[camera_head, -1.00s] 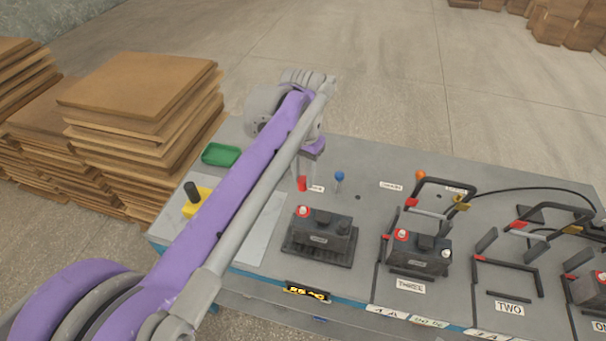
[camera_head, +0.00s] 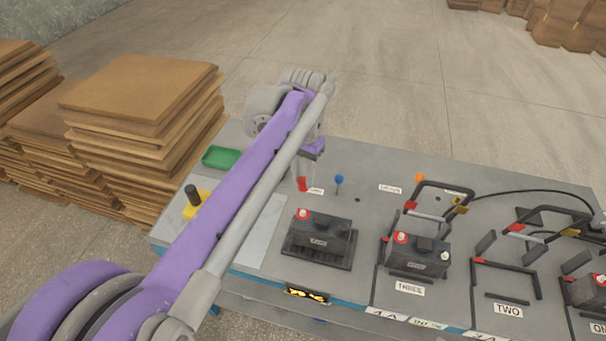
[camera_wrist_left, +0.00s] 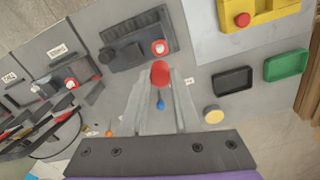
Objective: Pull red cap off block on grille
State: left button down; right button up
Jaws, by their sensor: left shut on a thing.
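My left gripper (camera_head: 303,181) is shut on the red cap (camera_head: 302,185) and holds it behind the dark block, clear of it. In the left wrist view the red cap (camera_wrist_left: 160,72) sits between the two fingertips (camera_wrist_left: 161,84). The dark block (camera_head: 325,230) stands on the black grille (camera_head: 318,257), with a red-ringed pale terminal (camera_head: 304,212) bare on its top. The block also shows at the top of the left wrist view (camera_wrist_left: 126,50). My right gripper is not in view.
A blue knob (camera_head: 339,179) stands right of the held cap. A green tray (camera_head: 221,157) and a yellow block with a black post (camera_head: 190,211) are on the left. Another block (camera_head: 420,258) with a handle frame stands right. Stacked boards (camera_head: 140,90) stand beyond the table's left edge.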

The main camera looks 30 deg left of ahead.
aim_at(303, 179)
pick_arm(q)
jog(key=shift+r, duration=0.15)
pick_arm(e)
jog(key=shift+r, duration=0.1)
pick_arm(q)
jog(key=shift+r+p, duration=1.4)
jog(key=shift+r, duration=1)
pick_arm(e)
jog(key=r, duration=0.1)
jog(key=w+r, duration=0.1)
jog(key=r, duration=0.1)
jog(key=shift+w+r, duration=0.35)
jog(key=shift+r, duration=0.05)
pick_arm(q)
jog(key=shift+f, duration=0.1)
